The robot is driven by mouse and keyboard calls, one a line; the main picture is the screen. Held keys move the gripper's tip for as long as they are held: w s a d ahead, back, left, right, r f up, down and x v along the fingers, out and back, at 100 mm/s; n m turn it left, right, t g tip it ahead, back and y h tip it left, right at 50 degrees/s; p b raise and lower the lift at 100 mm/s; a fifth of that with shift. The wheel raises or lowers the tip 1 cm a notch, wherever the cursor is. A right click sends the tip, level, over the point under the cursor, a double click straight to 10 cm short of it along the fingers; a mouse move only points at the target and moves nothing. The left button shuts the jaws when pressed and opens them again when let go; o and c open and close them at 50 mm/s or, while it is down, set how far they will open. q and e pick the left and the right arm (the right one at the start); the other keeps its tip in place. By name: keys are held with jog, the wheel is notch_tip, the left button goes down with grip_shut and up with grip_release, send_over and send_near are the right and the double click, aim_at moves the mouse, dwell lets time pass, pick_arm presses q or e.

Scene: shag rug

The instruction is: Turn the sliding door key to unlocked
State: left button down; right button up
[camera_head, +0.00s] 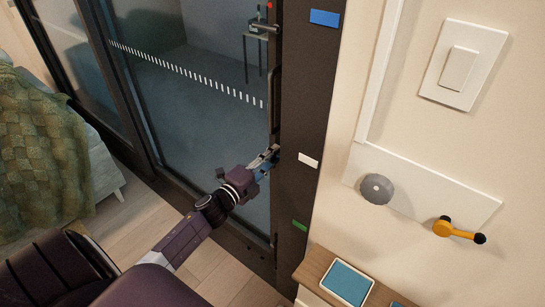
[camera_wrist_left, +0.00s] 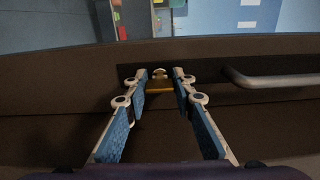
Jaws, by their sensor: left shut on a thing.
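The sliding door (camera_head: 190,110) has a dark frame and a large glass pane. My left gripper (camera_head: 267,158) reaches its dark edge stile, below a long vertical handle (camera_head: 274,95). In the left wrist view, the blue-padded fingers of this gripper (camera_wrist_left: 160,76) point at the dark door frame. They are shut on a small brass-coloured key (camera_wrist_left: 158,87), which shows between the fingertips. In the head view the fingers hide the key. I cannot tell from these frames which way the key is turned. My right gripper is not in view.
A grey bar handle (camera_wrist_left: 270,80) is close to the right of the fingers in the wrist view. The wall at right holds a light switch (camera_head: 459,65), a round grey knob (camera_head: 377,189) and a yellow lever (camera_head: 455,230). A wooden-topped cabinet (camera_head: 318,262) stands below.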

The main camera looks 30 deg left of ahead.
pick_arm(q)
jog(key=shift+f, duration=0.1)
jog(key=c, duration=1.6)
grip_release()
jog(key=s, duration=1.2)
jog(key=shift+a, duration=0.45)
jog(key=s+d+f+n+g+y, duration=0.1)
jog(key=s+f+n+g, duration=0.35)
jog(key=f, duration=1.15)
jog(key=s+f+n+g+y, duration=0.25)
jog(key=s+f+n, duration=0.3)
jog(key=f, duration=0.95)
jog(key=s+d+f+n+g, duration=0.2)
jog(key=s+d+f+g, duration=0.1)
jog(key=s+f, duration=0.4)
jog(key=s+d+f+n+g+h, duration=0.1)
jog(key=s+d+f, duration=0.5)
jog(key=s, duration=0.8)
jog(key=s+d+f+n+g+h, duration=0.1)
jog(key=s+d+f+n+g, duration=0.2)
jog(key=s+f, duration=0.6)
jog(key=s+d+g, duration=0.1)
jog(key=d+g, duration=0.1)
jog(key=g, duration=0.1)
jog(key=shift+s+n, duration=0.15)
jog(key=shift+n, duration=0.15)
